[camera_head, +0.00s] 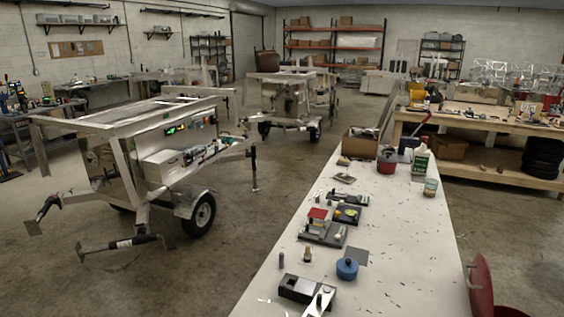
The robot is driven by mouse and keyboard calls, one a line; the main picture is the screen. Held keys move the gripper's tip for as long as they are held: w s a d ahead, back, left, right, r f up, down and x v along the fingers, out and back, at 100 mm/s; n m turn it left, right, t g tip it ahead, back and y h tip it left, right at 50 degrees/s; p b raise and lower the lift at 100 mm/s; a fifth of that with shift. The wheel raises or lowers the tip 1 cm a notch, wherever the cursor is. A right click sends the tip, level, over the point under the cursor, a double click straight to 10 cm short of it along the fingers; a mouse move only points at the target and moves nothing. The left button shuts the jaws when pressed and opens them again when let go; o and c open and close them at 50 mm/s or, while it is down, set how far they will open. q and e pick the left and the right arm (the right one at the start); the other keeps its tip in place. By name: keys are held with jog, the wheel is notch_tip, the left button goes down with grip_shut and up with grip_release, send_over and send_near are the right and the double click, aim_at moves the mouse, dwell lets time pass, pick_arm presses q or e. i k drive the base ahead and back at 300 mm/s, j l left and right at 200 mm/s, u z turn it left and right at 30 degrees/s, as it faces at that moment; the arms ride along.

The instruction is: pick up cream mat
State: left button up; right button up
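I cannot make out a mat that is clearly cream. A long white table (398,232) runs away from me at the right of centre, with several small things on it. A flat grey square (356,256) lies beside a round blue pot (347,268). A small pale flat piece with something dark on it (344,179) lies farther up the table; its kind is too small to tell. Neither of my grippers can be identified in the head view.
A black block (297,287) and a white forked thing (320,301) lie at the table's near end. Dark trays (324,233) stand beyond. A red round object (482,285) is at the right edge. Aluminium trailers (150,150) stand left, with open floor between.

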aim_at(344, 178)
jog(key=i+j+u, duration=0.15)
jog(key=u, duration=0.3)
jog(key=i+j+u, duration=0.15)
jog(key=u, duration=0.3)
jog(key=i+j+u, duration=0.1)
jog(key=u, duration=0.3)
jog(key=i+u, duration=0.25)
jog(key=u, duration=0.2)
jog(key=i+j+u, duration=0.15)
jog(key=i, duration=0.8)
jog(key=i+l+z, duration=0.2)
jog(key=i+z, duration=0.55)
jog(key=z, duration=0.2)
jog(key=i+z, duration=0.45)
jog(key=i+j+z, duration=0.25)
jog(key=z, duration=0.2)
jog(key=i+z, duration=0.3)
jog(key=z, duration=0.15)
jog(key=i+z, duration=0.4)
jog(key=i+j+z, duration=0.1)
jog(key=z, duration=0.35)
jog(key=i+j+z, duration=0.5)
jog(key=z, duration=0.35)
jog(key=j, duration=0.05)
